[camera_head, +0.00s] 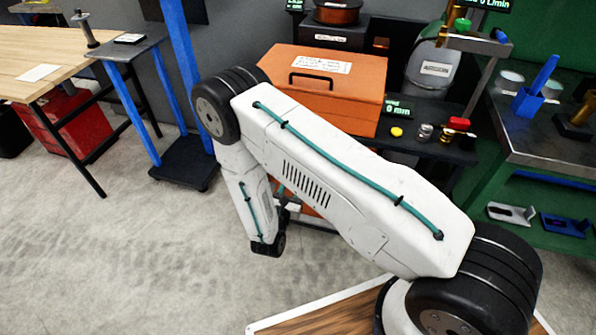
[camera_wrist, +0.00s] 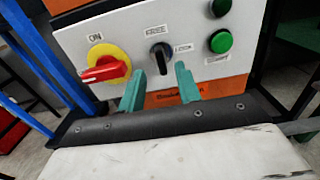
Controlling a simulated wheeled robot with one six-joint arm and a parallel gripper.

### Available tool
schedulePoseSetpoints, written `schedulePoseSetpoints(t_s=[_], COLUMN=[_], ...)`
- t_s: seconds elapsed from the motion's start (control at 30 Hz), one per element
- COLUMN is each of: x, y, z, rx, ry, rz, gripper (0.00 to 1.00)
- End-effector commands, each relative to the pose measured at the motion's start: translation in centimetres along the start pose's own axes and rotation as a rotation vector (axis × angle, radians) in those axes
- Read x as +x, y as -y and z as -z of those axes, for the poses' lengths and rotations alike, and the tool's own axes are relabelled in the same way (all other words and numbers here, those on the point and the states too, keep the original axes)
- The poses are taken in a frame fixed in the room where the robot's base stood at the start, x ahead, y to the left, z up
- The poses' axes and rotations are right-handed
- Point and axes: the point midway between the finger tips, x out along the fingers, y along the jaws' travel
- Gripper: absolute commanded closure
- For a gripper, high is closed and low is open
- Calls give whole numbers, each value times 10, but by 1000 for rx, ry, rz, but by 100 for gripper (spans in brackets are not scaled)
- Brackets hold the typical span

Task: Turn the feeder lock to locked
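The feeder lock is a black rotary knob (camera_wrist: 160,56) on a light grey panel (camera_wrist: 135,32) in the wrist view. A label reading FREE is above it and one reading LOCK is to its right. Its grip bar stands roughly upright, toward FREE. My gripper (camera_wrist: 160,70) is open, its two teal fingers apart, with the tips just below and either side of the knob. Nothing is between the fingers; I cannot tell whether they touch the knob. In the head view my arm hides the panel and most of the gripper.
A red handle on a yellow disc (camera_wrist: 105,67), labelled ON, is left of the knob. In the head view an orange box (camera_head: 345,85) stands behind my arm, and a blue post (camera_head: 182,70) rises to the left.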

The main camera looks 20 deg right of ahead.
Motion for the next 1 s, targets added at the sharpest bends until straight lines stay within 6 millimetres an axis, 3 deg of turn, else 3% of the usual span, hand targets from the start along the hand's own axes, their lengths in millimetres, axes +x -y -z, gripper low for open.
schedulePoseSetpoints(t_s=[0.5, 0.87, 0.9, 1.0], x=[68, 76, 76, 76], y=[0, 0, 0, 0], z=[2, 2, 2, 2], rx=[-2, -3, -3, -3], ry=[-2, -2, -2, -2], rz=[-3, -6, -5, -5], gripper=[66, 66, 69, 97])
